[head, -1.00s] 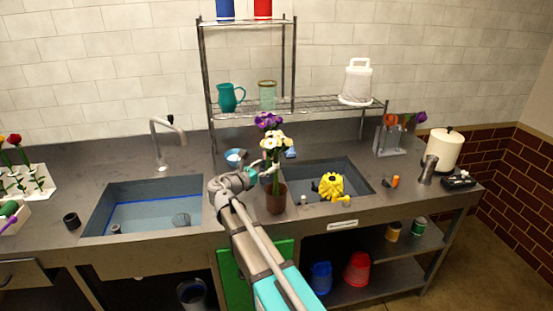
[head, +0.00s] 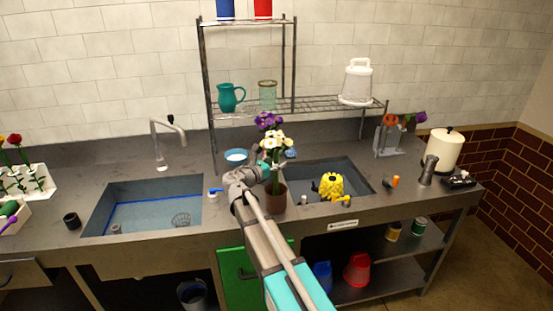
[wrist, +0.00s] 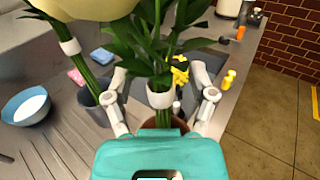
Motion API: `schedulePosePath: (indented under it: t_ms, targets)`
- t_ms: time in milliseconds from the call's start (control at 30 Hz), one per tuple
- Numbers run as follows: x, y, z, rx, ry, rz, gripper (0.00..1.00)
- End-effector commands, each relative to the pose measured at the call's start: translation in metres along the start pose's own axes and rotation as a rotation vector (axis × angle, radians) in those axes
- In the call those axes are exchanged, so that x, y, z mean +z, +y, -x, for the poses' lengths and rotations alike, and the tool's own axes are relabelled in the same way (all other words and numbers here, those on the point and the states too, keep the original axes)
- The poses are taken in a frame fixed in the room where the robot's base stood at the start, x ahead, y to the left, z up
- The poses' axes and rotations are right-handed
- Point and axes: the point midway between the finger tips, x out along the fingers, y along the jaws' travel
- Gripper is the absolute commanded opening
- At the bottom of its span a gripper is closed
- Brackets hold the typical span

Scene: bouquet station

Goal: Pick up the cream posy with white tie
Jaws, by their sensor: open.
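The cream posy (head: 273,139) has pale blooms above green stems in a brown pot (head: 276,199) on the counter between the sinks. In the wrist view, my gripper (wrist: 160,84) is open, one finger on each side of an upright green stem bundle with a white tie (wrist: 159,96). This bundle's top is out of frame; contact with the fingers cannot be told. A large cream bloom (wrist: 85,8) fills the top left. A second stem bundle with a white tie (wrist: 70,47) leans left of the fingers. In the head view, my arm partly hides the pot and gripper.
Purple flowers (head: 269,119) stand close to the cream blooms. A blue bowl (head: 236,155) sits behind on the counter. The right sink holds a yellow object (head: 331,186). The wire shelf (head: 300,105) stands behind. The left sink (head: 140,205) looks mostly clear.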

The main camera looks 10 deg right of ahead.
Motion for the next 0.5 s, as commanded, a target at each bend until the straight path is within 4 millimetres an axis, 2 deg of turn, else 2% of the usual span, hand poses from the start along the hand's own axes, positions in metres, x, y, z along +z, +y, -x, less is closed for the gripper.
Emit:
schedulePosePath:
  t_ms: [167,500]
  targets:
    - [0.0,0.0,0.0002,0.0,0.0,0.0,0.73]
    - [0.0,0.0001,0.0002,0.0,0.0,0.0,0.09]
